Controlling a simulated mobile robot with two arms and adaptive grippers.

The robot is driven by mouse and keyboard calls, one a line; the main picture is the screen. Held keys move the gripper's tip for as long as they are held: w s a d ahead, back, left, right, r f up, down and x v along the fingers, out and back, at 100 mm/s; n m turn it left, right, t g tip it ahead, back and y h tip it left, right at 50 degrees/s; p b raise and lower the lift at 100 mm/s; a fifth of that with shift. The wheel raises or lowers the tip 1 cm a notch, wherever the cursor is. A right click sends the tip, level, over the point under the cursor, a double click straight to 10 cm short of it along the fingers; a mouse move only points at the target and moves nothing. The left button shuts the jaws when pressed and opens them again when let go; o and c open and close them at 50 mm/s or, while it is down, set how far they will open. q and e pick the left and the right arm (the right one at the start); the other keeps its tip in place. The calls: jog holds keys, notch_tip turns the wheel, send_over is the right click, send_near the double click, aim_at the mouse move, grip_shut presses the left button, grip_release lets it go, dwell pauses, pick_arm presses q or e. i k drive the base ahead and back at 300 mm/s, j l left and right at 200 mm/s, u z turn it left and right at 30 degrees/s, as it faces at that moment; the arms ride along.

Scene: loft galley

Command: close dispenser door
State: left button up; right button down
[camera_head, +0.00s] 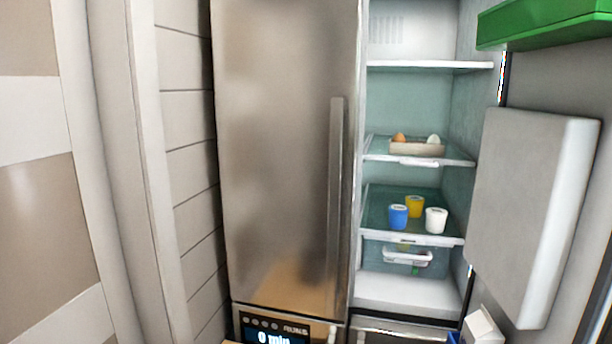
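A steel fridge has its left door (280,150) shut, with a vertical handle (335,190). Its right-hand door (557,75) stands open, swung out to the right, and runs past the picture's right edge. A light grey, box-like panel (525,215) is on the inner side of that open door. I cannot tell whether this panel is the dispenser or its housing. No separate dispenser door can be made out. Neither of my grippers is in view.
The open compartment has glass shelves with an egg tray (418,149), blue (397,217), yellow (414,206) and white cups (436,220), and a clear drawer (398,259). A green bin (545,22) and a carton (484,326) are at right. A lit display (275,331) is below.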

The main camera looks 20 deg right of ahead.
aim_at(537, 249)
jog(key=k+l, duration=0.1)
jog(key=l, duration=2.75)
jog(key=k+z, duration=0.05)
